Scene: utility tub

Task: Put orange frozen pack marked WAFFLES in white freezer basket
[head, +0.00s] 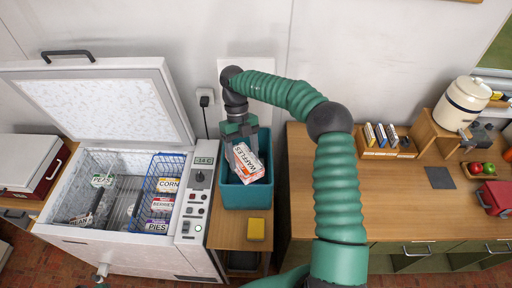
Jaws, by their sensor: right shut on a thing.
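The orange and white pack marked WAFFLES (249,163) is tilted at the mouth of a teal tub (262,196). My right gripper (240,150) points down from above and is shut on the pack. The open white chest freezer (75,233) stands to the left. Inside it, a blue wire basket (148,186) at the right holds packs marked CORN (168,185), BERRIES (162,204) and PIES (157,226).
The freezer's raised lid (105,108) stands behind its opening. A control panel (194,204) lies between the opening and the tub. A yellow sponge-like block (256,229) lies in front of the tub. The right counter (410,205) is mostly clear at its front.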

